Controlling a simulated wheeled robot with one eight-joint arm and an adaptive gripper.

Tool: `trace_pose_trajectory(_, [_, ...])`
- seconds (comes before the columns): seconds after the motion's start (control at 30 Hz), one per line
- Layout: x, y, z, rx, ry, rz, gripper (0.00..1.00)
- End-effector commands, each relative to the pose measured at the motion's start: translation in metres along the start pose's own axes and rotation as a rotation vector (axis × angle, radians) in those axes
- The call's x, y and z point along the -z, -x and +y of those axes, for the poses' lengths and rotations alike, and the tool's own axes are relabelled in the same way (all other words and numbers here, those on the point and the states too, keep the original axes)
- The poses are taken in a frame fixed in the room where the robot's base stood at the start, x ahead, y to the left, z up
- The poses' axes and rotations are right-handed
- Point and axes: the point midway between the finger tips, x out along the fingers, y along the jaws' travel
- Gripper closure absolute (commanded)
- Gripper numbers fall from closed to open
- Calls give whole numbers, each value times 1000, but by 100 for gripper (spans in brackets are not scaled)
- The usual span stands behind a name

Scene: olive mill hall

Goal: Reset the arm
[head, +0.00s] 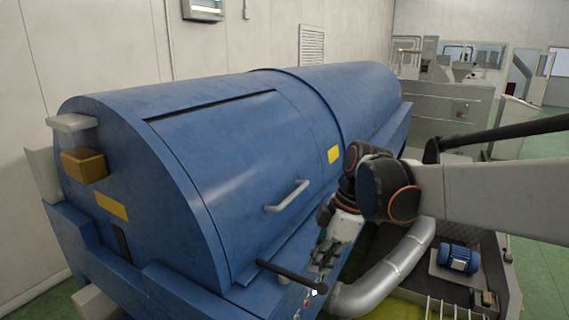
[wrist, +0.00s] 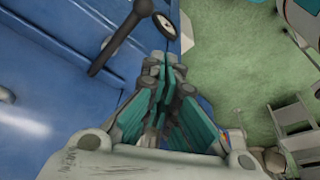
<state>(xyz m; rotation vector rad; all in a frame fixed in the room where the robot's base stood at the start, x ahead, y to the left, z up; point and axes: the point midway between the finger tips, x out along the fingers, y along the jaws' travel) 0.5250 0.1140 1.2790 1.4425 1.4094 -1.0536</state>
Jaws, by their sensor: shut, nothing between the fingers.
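My gripper (head: 321,268) hangs in front of the large blue machine, low at its near edge, beside a black lever. In the wrist view my gripper (wrist: 170,75) shows its teal-padded fingers closed together with nothing between them. My arm reaches in from the right in the head view. The black lever (head: 290,273) sticks out from the blue machine (head: 110,235) just left of the fingers. The lever also shows in the wrist view (wrist: 115,42), beyond the fingertips to the upper left. I cannot tell whether the fingers touch it.
The machine's curved lid (head: 215,140) is down, with a grey handle (head: 287,196). A thick silver pipe (head: 385,275) runs right of my gripper. A small blue motor (head: 458,258) sits further right. Green floor (head: 545,270) is open at the far right.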

Motion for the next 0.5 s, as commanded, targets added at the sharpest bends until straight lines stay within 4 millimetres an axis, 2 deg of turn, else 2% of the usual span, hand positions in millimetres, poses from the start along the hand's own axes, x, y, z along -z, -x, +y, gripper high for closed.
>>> trace_pose_trajectory(0.03, [-11, -8, -13, -35, -81, -13, 100])
trace_pose_trajectory(0.27, [-50, -21, -55, -211, -470, -32, 100])
trace_pose_trajectory(0.5, [-91, -46, -100, -404, -855, 16, 100])
